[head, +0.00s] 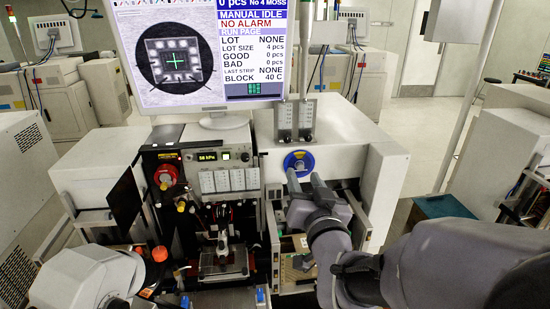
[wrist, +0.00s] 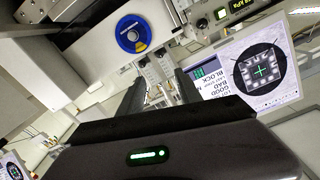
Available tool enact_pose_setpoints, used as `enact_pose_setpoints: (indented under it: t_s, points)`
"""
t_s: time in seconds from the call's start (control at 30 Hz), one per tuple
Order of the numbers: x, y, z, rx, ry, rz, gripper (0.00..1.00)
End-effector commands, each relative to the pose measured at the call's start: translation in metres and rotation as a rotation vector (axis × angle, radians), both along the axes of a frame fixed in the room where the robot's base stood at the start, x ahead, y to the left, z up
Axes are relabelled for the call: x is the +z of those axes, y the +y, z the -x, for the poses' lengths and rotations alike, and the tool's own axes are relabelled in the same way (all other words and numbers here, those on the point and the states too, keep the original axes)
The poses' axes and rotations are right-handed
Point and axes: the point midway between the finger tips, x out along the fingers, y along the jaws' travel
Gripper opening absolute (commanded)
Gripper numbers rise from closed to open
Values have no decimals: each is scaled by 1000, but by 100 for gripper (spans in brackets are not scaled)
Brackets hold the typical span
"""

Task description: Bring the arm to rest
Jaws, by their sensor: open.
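My gripper (head: 306,184) is raised in front of the right half of the bonding machine in the head view. Its two dark fingers stand apart, with nothing seen between them. In the wrist view the fingers of my gripper (wrist: 158,92) also stand apart, pointing at the machine front and the monitor. My arm comes in from the lower right of the head view. A blue wheel with a yellow label (head: 298,162) is just behind the fingertips in the head view; whether they touch it I cannot tell.
The monitor (head: 202,56) stands on top of the machine and reads manual idle, no alarm. A red knob (head: 165,176) and a small display (head: 207,156) are on the left panel. The bonding stage (head: 222,262) is left of my arm. A light floor (head: 418,122) shows at the right.

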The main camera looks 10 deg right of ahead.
Motion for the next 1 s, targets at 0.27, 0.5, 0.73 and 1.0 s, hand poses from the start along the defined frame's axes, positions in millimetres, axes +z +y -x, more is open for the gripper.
enact_pose_setpoints:
  t_s: [0.27,0.5,0.73,1.0]
  points:
    - [-47,-10,33,-45,251,-65,41]
    - [-138,15,172,6,808,-160,41]
    - [-162,37,253,70,1045,-213,41]
    - [-162,38,256,73,1058,-218,41]
